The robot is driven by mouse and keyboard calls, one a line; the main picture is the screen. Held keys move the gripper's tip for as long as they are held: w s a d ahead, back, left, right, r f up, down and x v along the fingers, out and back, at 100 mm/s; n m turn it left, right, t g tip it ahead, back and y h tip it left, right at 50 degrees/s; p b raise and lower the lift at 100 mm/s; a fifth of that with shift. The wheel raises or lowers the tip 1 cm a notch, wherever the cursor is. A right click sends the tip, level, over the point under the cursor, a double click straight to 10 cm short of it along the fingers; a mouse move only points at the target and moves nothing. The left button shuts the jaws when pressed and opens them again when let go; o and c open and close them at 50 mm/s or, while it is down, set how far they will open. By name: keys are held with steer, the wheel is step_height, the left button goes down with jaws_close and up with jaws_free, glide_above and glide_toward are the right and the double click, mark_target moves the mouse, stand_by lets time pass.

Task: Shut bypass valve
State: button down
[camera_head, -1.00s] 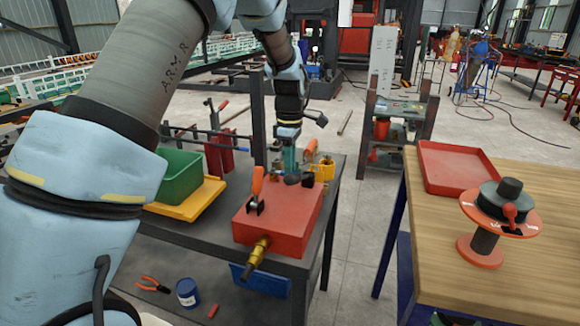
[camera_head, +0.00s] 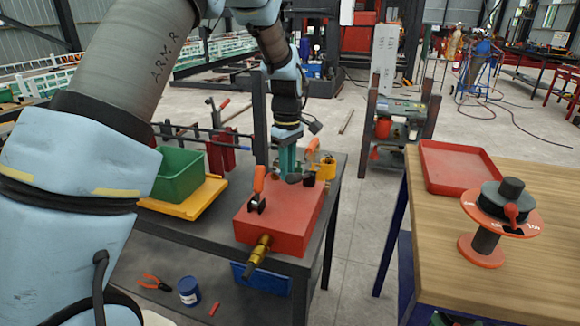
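A red box (camera_head: 282,220) stands on the dark workbench, with a brass fitting (camera_head: 258,250) at its front. One orange lever (camera_head: 259,180) stands upright near its front left. A second orange-handled lever (camera_head: 312,147) stands at the back, beside a yellow part (camera_head: 326,168). I cannot tell which lever belongs to the bypass valve. My gripper (camera_head: 289,168) points down at the back of the box, close to dark fittings (camera_head: 300,179) and left of the rear lever. Its fingertips are small and partly hidden, so its opening and any contact are unclear.
A green bin (camera_head: 180,175) on a yellow tray (camera_head: 185,203) stands left of the box. A wooden table (camera_head: 440,255) at the right holds a red tray (camera_head: 460,168) and a dial stand (camera_head: 487,238) with a red lever. Bare floor lies between the tables.

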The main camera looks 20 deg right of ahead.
steer(key=m, duration=0.1)
steer(key=a+m, duration=0.1)
steer(key=m, duration=0.1)
steer(key=shift+s+a+m, duration=0.25)
steer(key=shift+a+m, duration=0.05)
steer(key=shift+m, duration=0.1)
steer(key=a+m, duration=0.1)
steer(key=m, duration=0.1)
steer(key=shift+a+m, duration=0.1)
steer(key=shift+m, duration=0.3)
steer(key=m, duration=0.1)
steer(key=a+m, duration=0.1)
steer(key=m, duration=0.1)
steer(key=shift+w+a+p, duration=0.2)
steer(key=shift+w+p, duration=0.05)
steer(key=shift+p, duration=0.05)
steer(key=shift+w+a+m, duration=0.2)
steer(key=shift+a+m, duration=0.1)
steer(key=shift+m, duration=0.65)
steer(key=shift+w+a+m, duration=0.2)
steer(key=shift+a+m, duration=0.05)
steer(key=shift+m, duration=0.7)
steer(key=c, duration=0.8)
jaws_free()
steer(key=shift+o, duration=0.2)
steer(key=shift+r, duration=0.1)
step_height(320, 180, up, 11)
steer(key=b, duration=0.1)
steer(key=shift+f, duration=0.2)
